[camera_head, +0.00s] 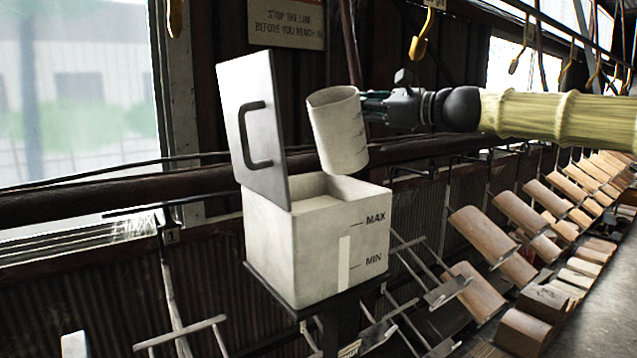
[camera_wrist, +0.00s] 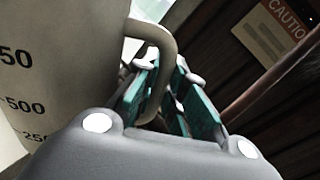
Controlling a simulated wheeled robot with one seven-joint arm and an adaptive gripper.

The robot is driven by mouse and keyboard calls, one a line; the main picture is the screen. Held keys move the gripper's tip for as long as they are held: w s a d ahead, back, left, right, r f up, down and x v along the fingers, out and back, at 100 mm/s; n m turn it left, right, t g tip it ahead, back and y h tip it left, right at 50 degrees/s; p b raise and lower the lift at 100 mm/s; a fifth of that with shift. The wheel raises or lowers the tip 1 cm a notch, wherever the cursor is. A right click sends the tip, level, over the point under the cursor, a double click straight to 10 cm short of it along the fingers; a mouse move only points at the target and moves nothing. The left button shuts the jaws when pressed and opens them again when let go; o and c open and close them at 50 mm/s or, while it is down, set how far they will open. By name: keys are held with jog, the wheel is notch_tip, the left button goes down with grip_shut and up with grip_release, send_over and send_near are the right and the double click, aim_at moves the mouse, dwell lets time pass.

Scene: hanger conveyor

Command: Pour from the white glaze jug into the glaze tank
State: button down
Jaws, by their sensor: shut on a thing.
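The white glaze jug (camera_head: 338,130) is held up in the air above the right part of the glaze tank's opening, tilted slightly. My gripper (camera_head: 376,104) comes in from the right and is shut on the jug's handle (camera_wrist: 158,75), as the wrist view shows. The jug's graduated side (camera_wrist: 50,75) fills the left of that view. The glaze tank (camera_head: 318,245) is a white box with MAX and MIN marks. Its lid (camera_head: 256,125), with a dark handle, stands open at the left. No stream shows from the jug, and its contents are hidden.
The tank sits on a dark stand (camera_head: 285,300). Dark pipes run along the wall behind. Hanging racks and brown boards (camera_head: 484,232) stretch to the right. Yellow hooks (camera_head: 420,40) hang above. A sign (camera_head: 287,24) is on the back wall.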

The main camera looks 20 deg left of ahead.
jog(key=shift+s+r+n, duration=0.1)
jog(key=shift+r+n, duration=0.6)
jog(key=shift+r, duration=0.05)
dwell(1.2)
jog(key=shift+s+r+n+b, duration=0.2)
jog(key=shift+r+n+b, duration=0.45)
jog(key=shift+n, duration=0.25)
dwell(1.0)
jog(key=shift+s+a+r+n+b, duration=0.15)
jog(key=shift+s+r+n+b, duration=0.15)
jog(key=shift+n+b, duration=0.5)
dwell(1.2)
jog(key=shift+s+a+n+b, duration=0.1)
jog(key=shift+s+n+b, duration=0.4)
jog(key=shift+n, duration=0.3)
dwell(1.3)
